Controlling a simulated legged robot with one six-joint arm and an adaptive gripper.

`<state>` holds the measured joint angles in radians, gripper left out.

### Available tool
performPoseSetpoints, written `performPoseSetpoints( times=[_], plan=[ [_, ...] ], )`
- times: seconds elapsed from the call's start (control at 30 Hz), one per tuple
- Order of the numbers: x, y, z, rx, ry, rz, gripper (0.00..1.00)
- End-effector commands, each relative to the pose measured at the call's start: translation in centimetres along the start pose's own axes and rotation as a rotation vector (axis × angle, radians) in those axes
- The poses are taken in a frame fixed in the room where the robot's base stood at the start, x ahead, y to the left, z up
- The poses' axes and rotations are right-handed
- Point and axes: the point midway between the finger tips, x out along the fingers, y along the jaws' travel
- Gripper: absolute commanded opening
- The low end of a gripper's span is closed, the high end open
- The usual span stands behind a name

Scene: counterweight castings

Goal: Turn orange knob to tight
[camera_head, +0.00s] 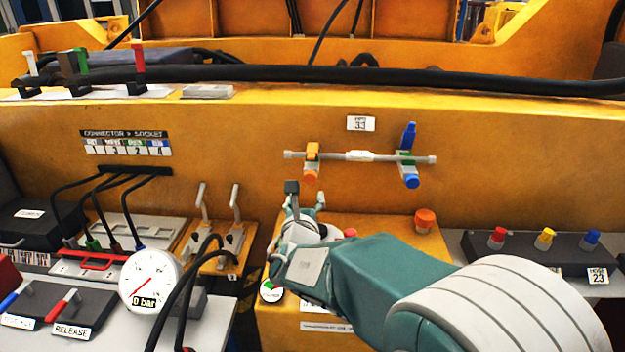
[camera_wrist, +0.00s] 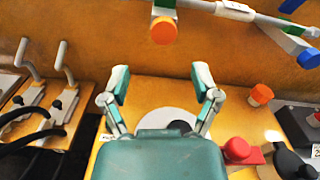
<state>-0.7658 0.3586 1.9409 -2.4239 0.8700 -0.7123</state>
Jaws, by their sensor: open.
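An orange knob (camera_head: 425,219) sits on the right side of the orange housing top; it also shows in the wrist view (camera_wrist: 261,94). An orange valve with a round orange end (camera_head: 310,177) hangs from the pipe on the back wall; that end is above the jaws in the wrist view (camera_wrist: 163,30). My gripper (camera_head: 306,199) is open and empty, its fingers spread (camera_wrist: 161,82) toward the wall just below the orange valve end. It touches neither orange part. The orange knob is to the right of the fingers. I cannot read a tight mark on either.
A red knob (camera_wrist: 237,149) is right of my gripper, close to it. A blue valve (camera_head: 411,180) is on the same pipe (camera_head: 358,156). Levers and cables (camera_head: 203,203) stand at left, with a gauge (camera_head: 151,280). A button box (camera_head: 545,250) is at right.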

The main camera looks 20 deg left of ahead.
Motion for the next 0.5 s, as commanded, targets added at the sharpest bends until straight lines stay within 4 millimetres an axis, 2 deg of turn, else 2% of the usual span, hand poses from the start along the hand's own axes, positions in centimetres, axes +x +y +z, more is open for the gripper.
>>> performPoseSetpoints(
  times=[0.1, 0.3, 0.5],
  plan=[
    [2.4, -0.2, -0.1, 0.002, 0.001, -0.004, 0.79],
    [5.9, -0.3, 0.0, 0.003, 0.0, -0.004, 0.79],
    [8.0, -0.3, 0.0, 0.003, 0.0, -0.004, 0.79]
  ],
)
